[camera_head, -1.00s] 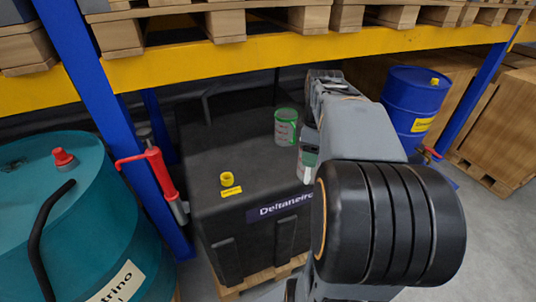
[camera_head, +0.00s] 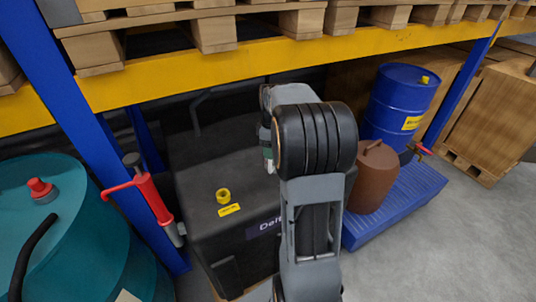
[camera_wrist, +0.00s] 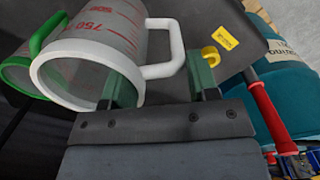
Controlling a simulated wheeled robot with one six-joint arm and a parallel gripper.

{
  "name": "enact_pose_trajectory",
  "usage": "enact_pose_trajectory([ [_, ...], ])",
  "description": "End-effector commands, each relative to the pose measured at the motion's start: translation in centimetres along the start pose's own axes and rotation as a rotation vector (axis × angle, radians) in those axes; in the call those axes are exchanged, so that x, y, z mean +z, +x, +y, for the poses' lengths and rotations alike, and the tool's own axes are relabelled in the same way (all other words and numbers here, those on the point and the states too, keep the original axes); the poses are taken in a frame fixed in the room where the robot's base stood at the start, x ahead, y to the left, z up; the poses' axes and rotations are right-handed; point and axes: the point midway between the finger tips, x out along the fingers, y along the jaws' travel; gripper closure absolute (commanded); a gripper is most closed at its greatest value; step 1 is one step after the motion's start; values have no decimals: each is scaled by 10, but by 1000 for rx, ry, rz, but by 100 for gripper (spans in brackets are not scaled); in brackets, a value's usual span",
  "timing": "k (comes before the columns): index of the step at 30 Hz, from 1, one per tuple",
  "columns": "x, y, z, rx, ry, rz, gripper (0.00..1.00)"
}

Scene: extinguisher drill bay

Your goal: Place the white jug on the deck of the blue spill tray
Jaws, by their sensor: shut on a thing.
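The white jug (camera_wrist: 112,35) is clear-walled with red marks, a white rim and a white handle. It fills the upper left of the wrist view. My gripper (camera_wrist: 163,82) is shut on its handle, with green fingertips on either side. In the head view my arm hides most of the gripper and jug, above the black tank (camera_head: 205,190). The blue spill tray (camera_head: 412,200) lies on the floor to the right of the tank. A blue drum (camera_head: 398,105) and a brown container (camera_head: 371,178) stand on it. Its front right deck is bare.
A green-rimmed jug (camera_wrist: 18,70) is beside the white one. The tank top has a yellow cap (camera_head: 223,195). A yellow shelf beam (camera_head: 200,80) and blue posts (camera_head: 95,110) frame the space. A red-handled tool (camera_head: 152,195) and teal drum (camera_head: 45,235) stand left.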

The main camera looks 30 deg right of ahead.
Motion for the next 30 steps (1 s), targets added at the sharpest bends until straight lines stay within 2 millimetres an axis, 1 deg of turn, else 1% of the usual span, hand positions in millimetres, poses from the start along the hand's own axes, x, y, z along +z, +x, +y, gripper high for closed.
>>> enact_pose_trajectory([
  [1, -4, 6, 3, -3, -2, -1, 86],
  [4, -10, 14, 7, -1, -3, 0, 86],
  [14, -19, 28, 14, -1, -5, 0, 86],
  [18, -18, 47, 14, -3, -4, -2, 86],
  [21, -18, 56, 14, -1, -4, 0, 86],
  [30, -18, 58, 14, 1, -4, 0, 86],
])
